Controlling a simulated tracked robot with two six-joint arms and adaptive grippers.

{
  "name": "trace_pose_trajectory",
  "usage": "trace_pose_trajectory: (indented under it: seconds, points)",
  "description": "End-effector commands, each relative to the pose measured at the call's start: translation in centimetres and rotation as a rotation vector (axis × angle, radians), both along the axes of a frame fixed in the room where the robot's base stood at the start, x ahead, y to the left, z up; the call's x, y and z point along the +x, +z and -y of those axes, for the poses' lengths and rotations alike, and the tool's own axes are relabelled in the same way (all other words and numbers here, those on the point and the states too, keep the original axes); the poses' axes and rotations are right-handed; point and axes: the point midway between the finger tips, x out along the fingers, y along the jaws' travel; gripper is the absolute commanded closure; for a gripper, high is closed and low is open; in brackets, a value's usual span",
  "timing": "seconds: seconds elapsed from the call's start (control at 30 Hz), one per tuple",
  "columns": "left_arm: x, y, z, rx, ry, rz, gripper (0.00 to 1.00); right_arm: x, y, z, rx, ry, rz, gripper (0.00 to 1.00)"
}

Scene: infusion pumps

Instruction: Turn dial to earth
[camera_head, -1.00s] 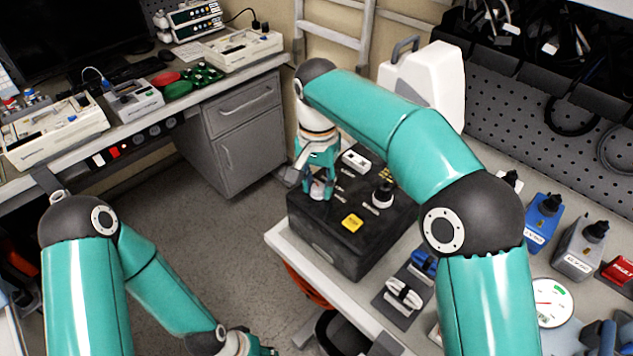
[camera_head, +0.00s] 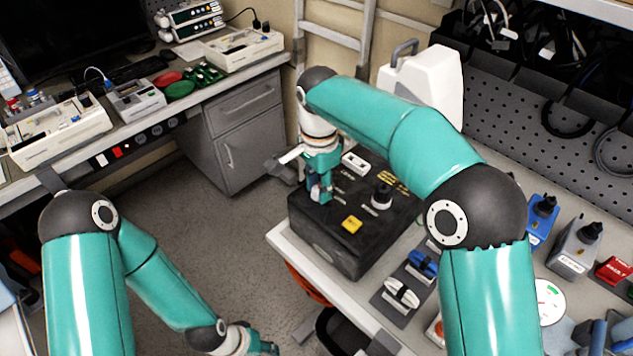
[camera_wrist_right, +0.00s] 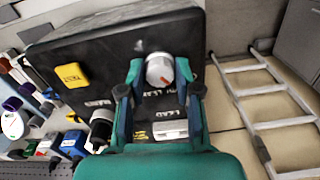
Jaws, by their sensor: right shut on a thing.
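A black box (camera_head: 338,232) with white labels stands on the bench at its left edge. In the right wrist view a round, light grey dial (camera_wrist_right: 160,70) with a red mark sits on the box's top face. My right gripper (camera_wrist_right: 158,72) points down at the box, with its fingers shut around the dial on both sides. In the head view the right gripper (camera_head: 319,194) hides most of the dial. I cannot read which label the red mark points to. My left gripper (camera_head: 262,347) hangs low at the bottom edge, away from the box, partly cut off.
The box also carries a yellow button (camera_head: 352,224), a black knob (camera_head: 381,194) and a white block (camera_head: 356,161). A white case (camera_head: 425,85) stands behind it. Cable holders (camera_head: 400,300) and blue and grey units lie to the right. Open floor lies left.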

Motion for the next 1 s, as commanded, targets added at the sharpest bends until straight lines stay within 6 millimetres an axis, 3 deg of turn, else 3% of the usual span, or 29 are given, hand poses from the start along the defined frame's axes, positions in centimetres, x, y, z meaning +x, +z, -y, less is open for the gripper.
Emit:
trace_pose_trajectory:
  seconds: [0.4,0.93,0.97,1.0]
  points:
    - [0.0,0.47,0.0,0.0,0.0,0.0,0.6,0.06,-0.01,0.01,0.0,-0.214,0.001,1.0]
    - [0.0,0.49,0.0,0.0,0.0,0.0,0.6,0.08,-0.04,0.0,-0.001,-0.241,0.003,1.0]
    - [0.0,0.49,-0.01,0.0,0.0,0.0,0.6,0.08,-0.04,0.0,-0.001,-0.241,0.003,0.62]
    - [0.0,0.49,0.0,0.0,0.0,0.0,0.6,0.07,-0.03,0.0,-0.001,-0.241,0.003,0.56]
